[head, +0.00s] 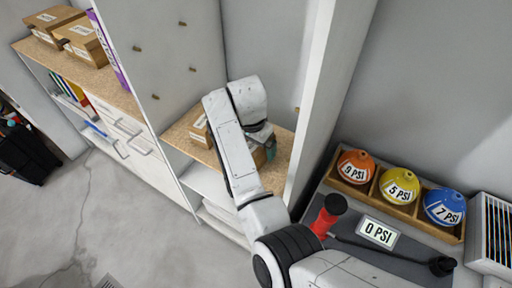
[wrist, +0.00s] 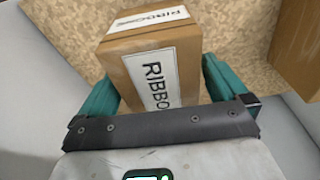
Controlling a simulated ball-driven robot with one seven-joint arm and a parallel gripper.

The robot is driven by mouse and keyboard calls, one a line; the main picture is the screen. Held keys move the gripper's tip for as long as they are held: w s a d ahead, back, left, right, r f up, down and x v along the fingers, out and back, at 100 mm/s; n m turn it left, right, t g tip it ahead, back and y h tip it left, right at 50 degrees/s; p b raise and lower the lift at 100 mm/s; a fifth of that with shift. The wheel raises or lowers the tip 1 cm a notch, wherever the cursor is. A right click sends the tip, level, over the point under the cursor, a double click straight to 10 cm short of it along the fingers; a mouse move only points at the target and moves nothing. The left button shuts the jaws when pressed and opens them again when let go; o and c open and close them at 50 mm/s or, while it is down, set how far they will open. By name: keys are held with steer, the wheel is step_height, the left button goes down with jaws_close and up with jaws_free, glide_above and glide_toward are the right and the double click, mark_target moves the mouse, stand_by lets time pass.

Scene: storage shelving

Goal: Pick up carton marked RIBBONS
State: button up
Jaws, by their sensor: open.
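The carton marked RIBBONS (wrist: 185,68) is a brown box with white labels on its top and front. It stands on a cork-coloured shelf board (wrist: 240,30) in the wrist view. My gripper (wrist: 158,82) is open, with one teal finger on each side of the carton's lower front part. I cannot tell whether either finger touches it. In the head view my gripper (head: 268,142) is over the shelf, and my arm hides most of the carton there.
Another brown carton (wrist: 298,45) stands to the right in the wrist view. White shelf walls (head: 325,100) enclose the compartment. More cartons (head: 82,38) sit on the far left top. A bench at right holds orange, yellow and blue balls (head: 400,186).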

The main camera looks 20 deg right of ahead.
steer(key=shift+w+f, duration=0.1)
steer(key=shift+f, duration=0.9)
steer(key=c, duration=1.1)
